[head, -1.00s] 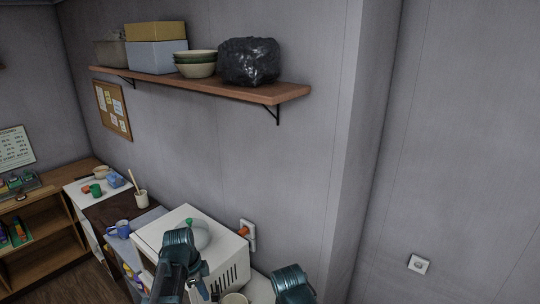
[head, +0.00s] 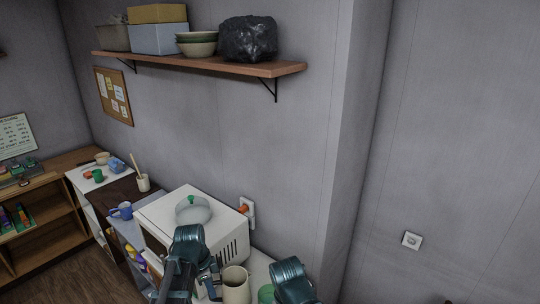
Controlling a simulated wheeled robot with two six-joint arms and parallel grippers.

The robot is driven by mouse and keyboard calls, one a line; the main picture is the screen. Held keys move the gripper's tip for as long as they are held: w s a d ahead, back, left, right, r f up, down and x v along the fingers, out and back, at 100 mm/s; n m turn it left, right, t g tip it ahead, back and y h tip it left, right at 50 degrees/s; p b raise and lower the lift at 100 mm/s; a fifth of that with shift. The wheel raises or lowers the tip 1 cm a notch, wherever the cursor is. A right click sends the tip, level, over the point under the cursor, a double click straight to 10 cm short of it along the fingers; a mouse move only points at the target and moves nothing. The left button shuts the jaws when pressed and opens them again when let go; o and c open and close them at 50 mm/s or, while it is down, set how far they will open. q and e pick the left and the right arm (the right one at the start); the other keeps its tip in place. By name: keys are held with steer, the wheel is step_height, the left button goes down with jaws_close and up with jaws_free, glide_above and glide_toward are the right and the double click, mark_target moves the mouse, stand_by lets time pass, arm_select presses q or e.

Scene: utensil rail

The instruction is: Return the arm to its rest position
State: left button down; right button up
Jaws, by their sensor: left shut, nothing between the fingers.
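My left arm comes up from the bottom edge in front of the white microwave (head: 185,205). My left gripper (head: 212,284) is low in the picture, small and partly hidden by its arm. It is shut with nothing in it, beside a cream cup (head: 236,287) on the counter. Part of my right arm stands at the bottom, right of the cup. Its gripper does not show.
A glass lid with a green knob (head: 193,209) lies on the microwave. A green cup (head: 266,294) is by my right arm. A wall shelf (head: 200,66) holds boxes, bowls and a black bag. A blue mug (head: 122,210) stands left.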

arm_select(q)
steer(key=s+d+f+n+y+b, duration=0.1)
steer(key=s+d+f+n+b, duration=0.4)
steer(key=f+b, duration=0.5)
steer(key=s+d+f+n+y+b, duration=0.1)
steer(key=s+d+f+n+b, duration=0.3)
steer(key=f+b, duration=0.6)
steer(key=shift+s+d+f+n+y, duration=0.3)
steer(key=shift+s+d+f+n, duration=0.15)
steer(key=shift+s+d, duration=0.8)
